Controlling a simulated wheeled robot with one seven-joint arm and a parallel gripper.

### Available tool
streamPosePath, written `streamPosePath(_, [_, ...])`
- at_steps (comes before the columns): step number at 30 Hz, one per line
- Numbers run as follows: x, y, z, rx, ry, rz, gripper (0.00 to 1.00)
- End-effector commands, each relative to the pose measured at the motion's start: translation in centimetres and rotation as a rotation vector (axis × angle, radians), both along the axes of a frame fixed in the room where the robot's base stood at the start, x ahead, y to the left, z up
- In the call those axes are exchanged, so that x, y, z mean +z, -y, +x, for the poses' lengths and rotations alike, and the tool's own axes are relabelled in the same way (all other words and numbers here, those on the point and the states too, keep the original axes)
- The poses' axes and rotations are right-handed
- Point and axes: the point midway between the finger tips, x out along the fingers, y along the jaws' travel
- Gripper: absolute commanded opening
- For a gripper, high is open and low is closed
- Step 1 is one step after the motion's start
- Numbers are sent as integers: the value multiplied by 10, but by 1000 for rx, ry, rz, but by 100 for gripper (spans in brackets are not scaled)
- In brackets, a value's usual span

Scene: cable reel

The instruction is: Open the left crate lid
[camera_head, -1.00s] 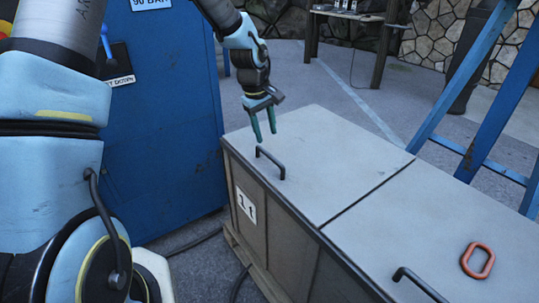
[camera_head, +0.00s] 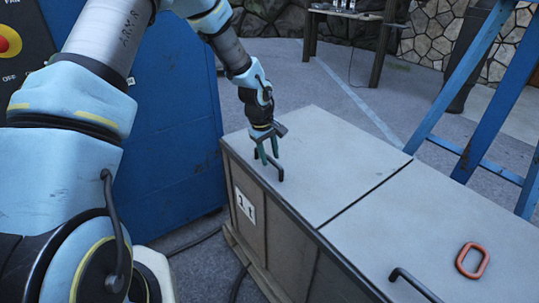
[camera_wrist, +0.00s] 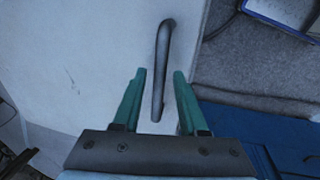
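The left crate lid (camera_head: 335,165) is a flat grey panel, lying shut on the crate. A dark bar handle (camera_head: 278,172) stands near its front edge. My gripper (camera_head: 267,157) is at this handle, pointing down. In the wrist view the handle (camera_wrist: 161,70) runs between the two teal fingers of my gripper (camera_wrist: 159,82), with a gap on each side. The fingers are open and I see no contact with the bar. The crate's front (camera_head: 250,235) bears a white label (camera_head: 245,205).
The right lid (camera_head: 440,235) is shut, with its own dark handle (camera_head: 415,285) and an orange-red ring (camera_head: 472,260) on top. A blue cabinet (camera_head: 180,130) stands left of the crate. A blue frame (camera_head: 480,110) stands behind at right.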

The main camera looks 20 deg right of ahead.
Motion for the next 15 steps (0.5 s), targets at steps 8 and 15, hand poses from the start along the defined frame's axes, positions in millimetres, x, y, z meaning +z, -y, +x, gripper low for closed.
streamPosePath(8, [0, 0, 0, 0, 0, 0, 9])
streamPosePath(15, [0, 0, 0, 0, 0, 0, 0])
